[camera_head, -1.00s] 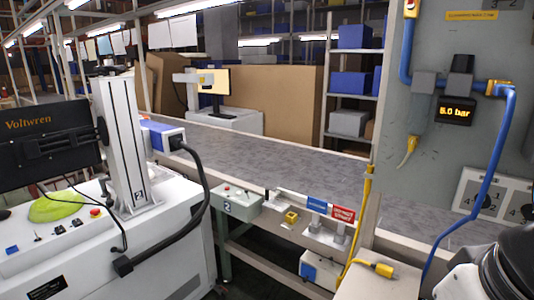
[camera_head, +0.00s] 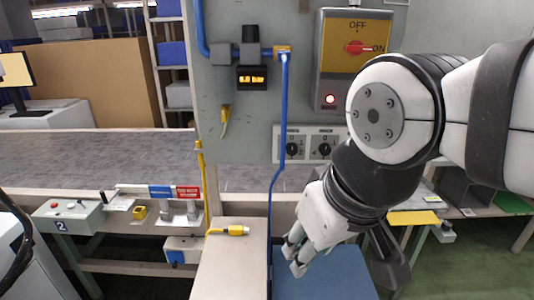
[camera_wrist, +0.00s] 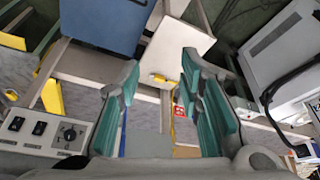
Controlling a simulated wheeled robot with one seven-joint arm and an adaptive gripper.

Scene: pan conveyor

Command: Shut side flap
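My gripper (camera_head: 293,258) hangs at the lower middle of the head view, over the edge of a blue panel (camera_head: 325,274). In the wrist view its two teal-padded fingers (camera_wrist: 161,65) stand apart with nothing between them. The blue panel also shows at the top left of the wrist view (camera_wrist: 103,22). A pale beige panel (camera_head: 230,268) lies left of the blue one, with a yellow-ended connector (camera_head: 236,230) on it; it also shows in the wrist view (camera_wrist: 177,50). I cannot tell which surface, if any, is the side flap.
A grey wall panel with a pressure display (camera_head: 252,78), an OFF/ON switch (camera_head: 355,48) and a blue hose (camera_head: 283,130) stands behind. The conveyor (camera_head: 95,155) runs at left, with a control box (camera_head: 68,215) before it. Green floor (camera_head: 475,265) is open at right.

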